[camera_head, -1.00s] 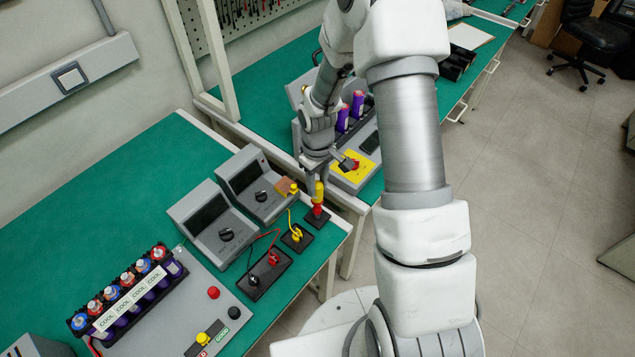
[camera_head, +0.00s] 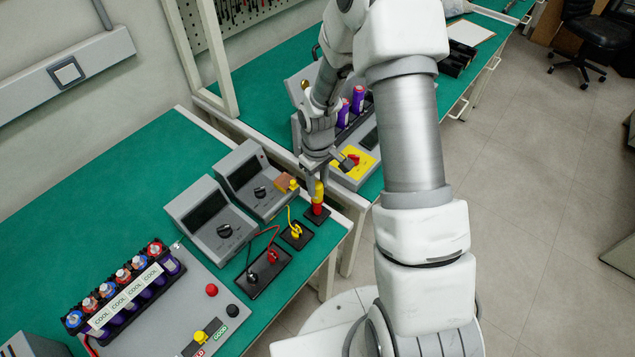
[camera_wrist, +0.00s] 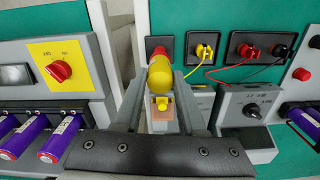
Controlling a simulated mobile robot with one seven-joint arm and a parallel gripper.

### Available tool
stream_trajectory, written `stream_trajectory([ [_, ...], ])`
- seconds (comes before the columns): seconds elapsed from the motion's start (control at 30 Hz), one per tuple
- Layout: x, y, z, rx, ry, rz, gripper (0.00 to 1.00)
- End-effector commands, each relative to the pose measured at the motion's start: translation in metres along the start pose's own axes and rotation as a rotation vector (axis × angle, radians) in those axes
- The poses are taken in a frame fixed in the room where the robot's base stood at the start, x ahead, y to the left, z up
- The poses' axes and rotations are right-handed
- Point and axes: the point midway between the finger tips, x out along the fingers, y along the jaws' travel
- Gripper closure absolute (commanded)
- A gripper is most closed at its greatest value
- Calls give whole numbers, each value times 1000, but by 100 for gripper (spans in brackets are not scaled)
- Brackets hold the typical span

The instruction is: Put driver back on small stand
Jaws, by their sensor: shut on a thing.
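The driver (camera_head: 319,192) has a yellow handle and a red lower part. My gripper (camera_head: 317,181) is shut on its handle, and the driver is about upright. In the wrist view, the driver (camera_wrist: 161,78) sits between the two fingers of my gripper (camera_wrist: 160,92). The small stand (camera_head: 323,220) is a black plate near the table's right corner; it also shows in the wrist view (camera_wrist: 150,42). The driver's red lower end is at the stand in both views. The exact contact is hidden, so I cannot tell whether it is seated.
Beside the stand are a black plate with a yellow plug (camera_head: 296,234) and another with red and black plugs (camera_head: 269,271). Two grey meters (camera_head: 211,219) stand behind them. A yellow panel with a red switch (camera_head: 354,165) is on the far table, close to my gripper.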

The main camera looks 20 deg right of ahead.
Motion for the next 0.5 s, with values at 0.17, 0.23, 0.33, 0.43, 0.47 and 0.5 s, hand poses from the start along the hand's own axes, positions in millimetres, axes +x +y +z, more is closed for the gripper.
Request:
stream_trajectory([
  [0.17, 1, 0, 0, 0, 0, 0, 100],
  [0.23, 2, 0, 0, 0, 0, 0, 100],
  [0.33, 4, 0, 0, 0, 0, 0, 100],
  [0.43, 4, 0, 0, 0, 0, 0, 100],
  [0.47, 4, 0, 0, 0, 0, 0, 100],
  [0.5, 4, 0, 0, 0, 0, 0, 100],
])
